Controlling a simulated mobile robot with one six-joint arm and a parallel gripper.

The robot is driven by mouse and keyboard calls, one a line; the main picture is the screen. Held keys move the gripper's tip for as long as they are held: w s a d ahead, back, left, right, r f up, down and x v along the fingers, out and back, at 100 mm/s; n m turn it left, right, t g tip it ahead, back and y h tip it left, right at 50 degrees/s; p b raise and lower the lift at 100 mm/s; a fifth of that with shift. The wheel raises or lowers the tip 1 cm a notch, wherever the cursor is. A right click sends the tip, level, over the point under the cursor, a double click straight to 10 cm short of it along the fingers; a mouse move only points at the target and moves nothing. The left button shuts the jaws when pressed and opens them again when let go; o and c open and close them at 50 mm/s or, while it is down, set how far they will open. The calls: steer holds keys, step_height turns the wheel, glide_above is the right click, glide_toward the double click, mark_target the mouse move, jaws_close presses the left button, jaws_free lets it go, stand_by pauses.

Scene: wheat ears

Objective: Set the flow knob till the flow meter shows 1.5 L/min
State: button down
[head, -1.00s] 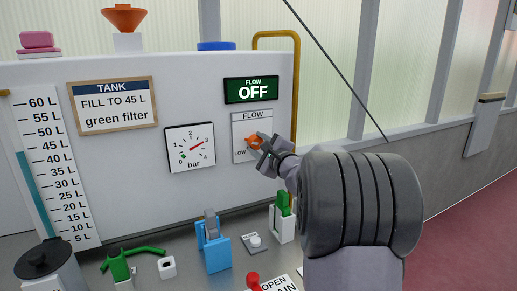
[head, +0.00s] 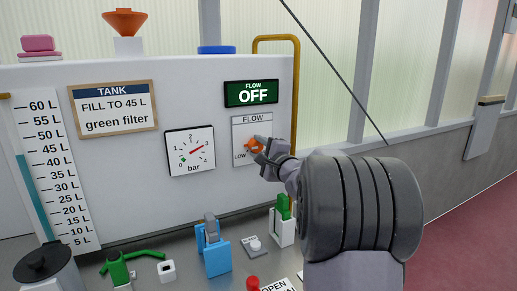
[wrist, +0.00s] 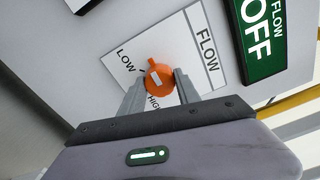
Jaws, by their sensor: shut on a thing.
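The orange flow knob (head: 254,145) sits on the white FLOW plate (head: 241,126) on the front of the grey panel. My gripper (head: 262,149) is shut on the knob. In the wrist view, the knob (wrist: 159,78) lies between my two fingers (wrist: 158,93), with a pale mark on its face and LOW and HIGH printed beside it. The green flow meter (head: 252,93) above the plate reads OFF. Part of the plate is hidden behind my gripper.
A TANK sign (head: 113,106) says FILL TO 45 L, green filter. Blue (head: 213,250) and green-handled (head: 283,222) fittings stand below on the bench. A yellow pipe (head: 276,38) runs behind the panel's right edge.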

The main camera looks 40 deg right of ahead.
steer(key=c, duration=0.9)
jaws_free()
steer(key=p+v, duration=0.2)
steer(key=v, duration=1.5)
steer(key=shift+s, duration=0.25)
